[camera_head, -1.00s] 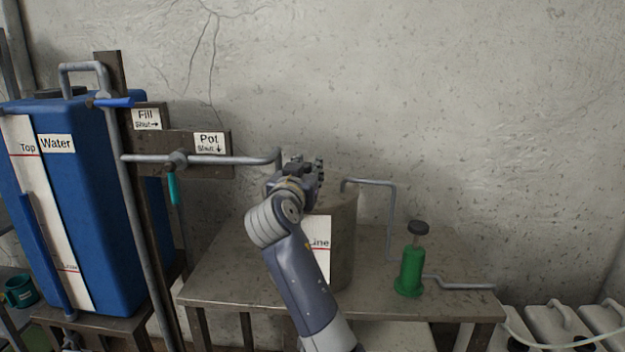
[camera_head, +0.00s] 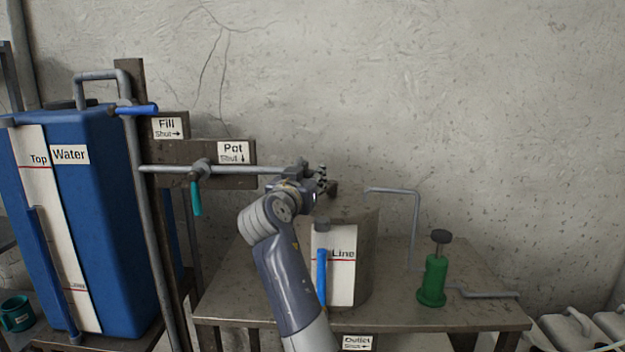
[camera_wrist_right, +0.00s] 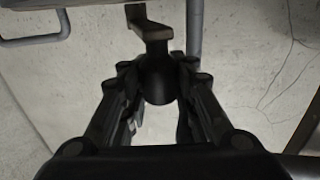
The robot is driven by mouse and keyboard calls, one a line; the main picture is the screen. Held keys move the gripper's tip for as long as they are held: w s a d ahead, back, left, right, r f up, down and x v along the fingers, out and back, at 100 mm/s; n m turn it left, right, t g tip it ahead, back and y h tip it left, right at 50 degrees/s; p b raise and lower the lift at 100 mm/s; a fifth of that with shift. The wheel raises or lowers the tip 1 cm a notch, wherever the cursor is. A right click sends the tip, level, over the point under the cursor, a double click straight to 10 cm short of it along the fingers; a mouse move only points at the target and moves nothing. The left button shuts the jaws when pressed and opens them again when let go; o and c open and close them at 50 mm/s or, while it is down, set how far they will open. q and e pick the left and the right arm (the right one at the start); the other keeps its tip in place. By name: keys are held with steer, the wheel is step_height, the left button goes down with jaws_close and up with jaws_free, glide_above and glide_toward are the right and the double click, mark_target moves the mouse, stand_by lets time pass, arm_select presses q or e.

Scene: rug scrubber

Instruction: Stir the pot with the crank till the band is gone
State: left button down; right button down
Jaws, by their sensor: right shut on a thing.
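The grey pot (camera_head: 366,240) stands on the metal table. A white plate (camera_head: 342,285) on its front bears the word Line, a red line and a blue upright tube (camera_head: 322,272). My right gripper (camera_head: 319,180) is over the pot's left rim, shut on the crank's dark knob (camera_wrist_right: 159,82), which shows between the fingers in the right wrist view. The crank's brown arm (camera_wrist_right: 151,28) runs from the knob; a bit of it shows past the fingers in the head view (camera_head: 333,188). The pot's inside and any band are hidden. My left gripper is out of view.
A blue water tank (camera_head: 105,220) stands at left. The Pot valve's pipe (camera_head: 240,170) reaches close behind my right gripper. A bent pipe (camera_head: 395,190) rises right of the pot, beside a green hand pump (camera_head: 433,278). White canisters (camera_head: 572,328) stand at lower right.

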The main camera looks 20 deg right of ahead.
steer(key=shift+a+f, duration=0.1)
steer(key=shift+a, duration=0.2)
steer(key=c, duration=1.5)
jaws_free()
steer(key=shift+c, duration=0.2)
steer(key=o, duration=0.3)
steer(key=shift+a, duration=0.3)
steer(key=shift+d+r, duration=0.3)
steer(key=shift+r, duration=0.35)
steer(key=r, duration=0.9)
steer(key=shift+a, duration=0.25)
